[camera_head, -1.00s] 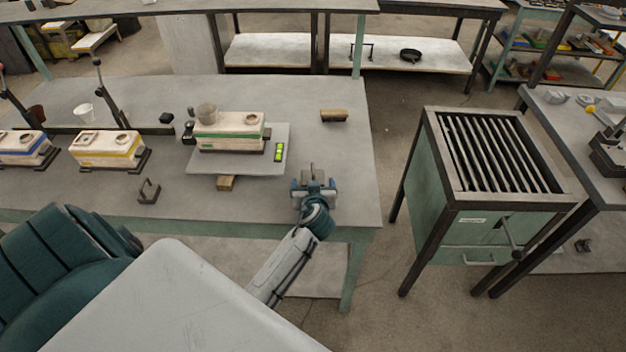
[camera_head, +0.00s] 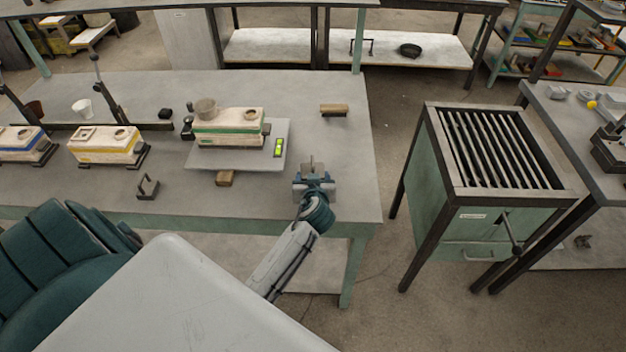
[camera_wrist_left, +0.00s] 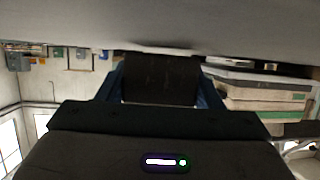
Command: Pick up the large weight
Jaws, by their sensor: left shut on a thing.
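My left gripper (camera_head: 314,182) is over the front right of the grey workbench, to the right of the scale plate. In the left wrist view a dark, broad block (camera_wrist_left: 160,80), which looks like the large weight, sits between the blue fingers, and the gripper is shut on it. In the head view a small upright stub shows at the gripper, but the gripper hides most of the block. I cannot tell whether it touches the bench. My right gripper is not in view.
Left of the gripper, a green-striped mould box (camera_head: 228,128) stands on the scale plate (camera_head: 200,158) with a green level (camera_head: 278,148). A brown block (camera_head: 334,109) lies behind. A yellow-striped box (camera_head: 105,146) and a dark bracket (camera_head: 148,187) are further left. A grated cabinet (camera_head: 495,150) stands right.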

